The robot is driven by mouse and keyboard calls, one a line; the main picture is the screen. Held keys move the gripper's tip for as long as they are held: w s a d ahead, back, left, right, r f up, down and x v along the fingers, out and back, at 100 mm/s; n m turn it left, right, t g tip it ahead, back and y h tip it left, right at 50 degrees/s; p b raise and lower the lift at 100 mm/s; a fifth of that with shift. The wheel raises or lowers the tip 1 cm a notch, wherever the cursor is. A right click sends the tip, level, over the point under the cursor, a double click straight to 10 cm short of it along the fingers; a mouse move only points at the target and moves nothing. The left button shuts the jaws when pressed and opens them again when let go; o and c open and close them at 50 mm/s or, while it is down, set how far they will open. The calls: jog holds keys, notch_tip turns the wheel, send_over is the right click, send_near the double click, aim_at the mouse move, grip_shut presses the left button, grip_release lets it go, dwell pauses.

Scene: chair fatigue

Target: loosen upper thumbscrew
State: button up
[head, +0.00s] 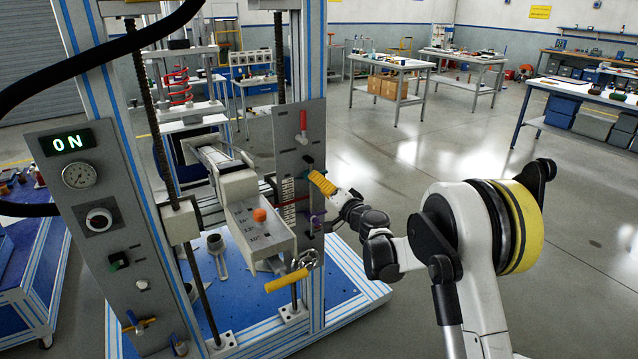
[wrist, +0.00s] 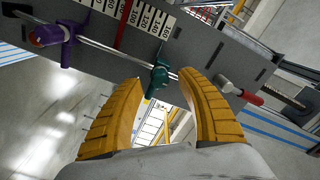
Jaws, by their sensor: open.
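The upper clamp is teal, with a dark thumbscrew (wrist: 153,88) pointing toward my wrist camera. It sits on a thin metal rod, and part of it also shows as a dark green piece in the head view (head: 309,160). My gripper (head: 314,175) has yellow ribbed fingers and is open just in front of the panel. In the wrist view its fingertips (wrist: 160,80) stand on either side of the teal clamp, with gaps showing. Whether either finger touches it, I cannot tell. The lower clamp (wrist: 62,38) is purple with a red-orange end; it also shows below my gripper (head: 317,221).
A grey panel (head: 314,110) carries a red-handled lever (head: 303,125) above the clamps. A numbered scale (wrist: 148,18) runs beside the rod. A box with an orange button (head: 260,214) and a yellow-handled crank (head: 287,280) stand left of my gripper.

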jog(key=v, duration=1.1)
jog(key=shift+r, duration=0.15)
jog(key=s+d+r+n+g+h, duration=0.2)
jog(key=s+r+n+g, duration=0.35)
jog(key=s, duration=0.85)
jog(key=s+d+f+h, duration=0.1)
jog(key=s+d+h, duration=0.1)
jog(key=s+d, duration=0.3)
jog(key=s+d+f+m+g+h, duration=0.1)
jog(key=s+d+h, duration=0.2)
jog(key=s, duration=0.9)
jog(key=s+d+f+g+h, duration=0.1)
jog(key=s+d+f+h, duration=0.1)
jog(key=s+d, duration=0.5)
jog(key=shift+s+d+h, duration=0.25)
jog(key=shift+s+h, duration=0.25)
jog(key=shift+s, duration=0.45)
